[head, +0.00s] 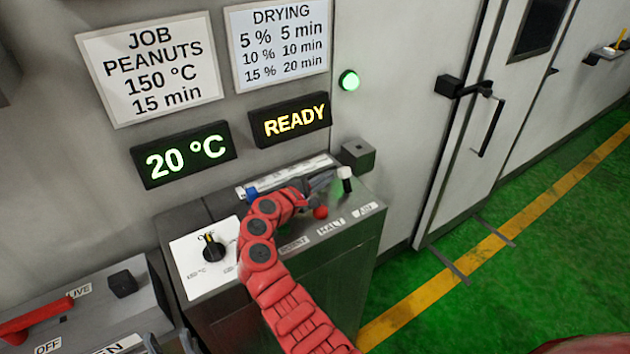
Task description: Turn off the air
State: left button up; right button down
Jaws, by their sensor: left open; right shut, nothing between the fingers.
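The AIR label (364,210) is at the right end of the grey control box (345,255). Behind it stands a small black toggle with a white tip (346,176), which looks upright. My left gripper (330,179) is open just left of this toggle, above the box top. Whether a finger touches the toggle I cannot tell. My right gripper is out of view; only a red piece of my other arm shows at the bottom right.
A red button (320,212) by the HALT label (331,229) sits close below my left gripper. A black dial (213,247) is left of my arm. A green lamp (349,80) glows on the wall. The READY display (291,121) is lit.

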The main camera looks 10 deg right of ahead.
jog(key=shift+x, duration=1.2)
jog(key=shift+s+m+b, duration=0.1)
jog(key=shift+m+b, duration=0.2)
jog(key=shift+b, duration=0.1)
